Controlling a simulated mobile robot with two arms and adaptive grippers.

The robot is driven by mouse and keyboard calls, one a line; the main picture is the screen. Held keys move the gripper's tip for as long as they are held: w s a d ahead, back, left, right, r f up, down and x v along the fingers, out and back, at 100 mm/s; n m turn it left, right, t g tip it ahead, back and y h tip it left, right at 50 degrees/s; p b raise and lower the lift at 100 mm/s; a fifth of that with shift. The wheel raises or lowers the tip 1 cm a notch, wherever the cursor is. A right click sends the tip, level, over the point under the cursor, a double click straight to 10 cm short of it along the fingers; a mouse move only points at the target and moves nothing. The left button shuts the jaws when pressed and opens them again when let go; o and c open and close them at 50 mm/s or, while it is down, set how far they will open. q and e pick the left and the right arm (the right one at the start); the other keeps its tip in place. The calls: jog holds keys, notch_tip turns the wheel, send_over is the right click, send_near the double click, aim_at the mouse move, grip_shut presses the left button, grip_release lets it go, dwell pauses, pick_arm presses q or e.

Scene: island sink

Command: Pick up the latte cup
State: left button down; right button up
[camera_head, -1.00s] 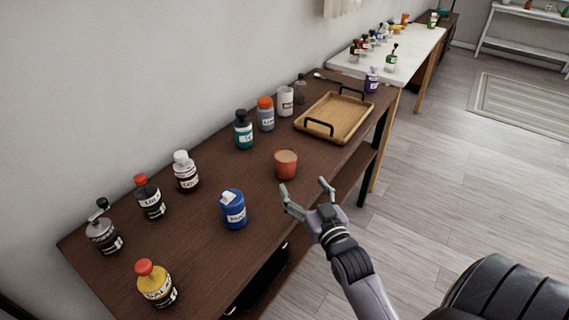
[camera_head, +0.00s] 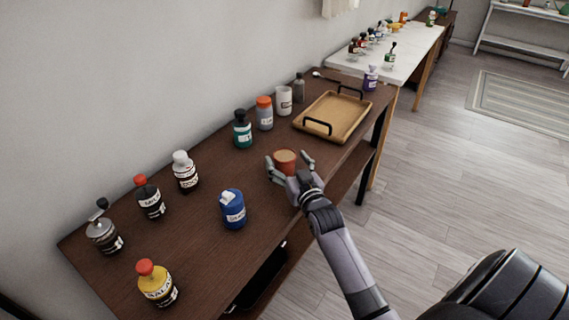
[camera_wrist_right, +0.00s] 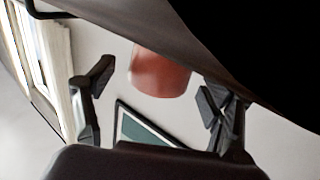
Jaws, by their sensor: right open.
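The latte cup (camera_head: 285,160) is a small orange-red cup with a tan top. It stands upright on the dark wooden table, left of the tray. My right gripper (camera_head: 290,163) is open, with one finger on each side of the cup; its palm hides the cup's lower part. In the right wrist view the cup (camera_wrist_right: 158,75) shows between the two open fingers (camera_wrist_right: 150,92), nearer the right finger. I cannot tell whether a finger touches it. My left gripper is not in view.
A wooden tray (camera_head: 354,107) with black handles lies behind the cup. A blue bottle (camera_head: 233,210) stands front left. A white container (camera_head: 283,100), an orange-lidded jar (camera_head: 264,114) and a teal bottle (camera_head: 242,130) stand along the wall side. The table between the cup and blue bottle is clear.

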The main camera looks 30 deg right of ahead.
jog(key=shift+s, duration=0.1)
jog(key=shift+c, duration=0.2)
jog(key=shift+r, duration=0.1)
jog(key=c, duration=1.4)
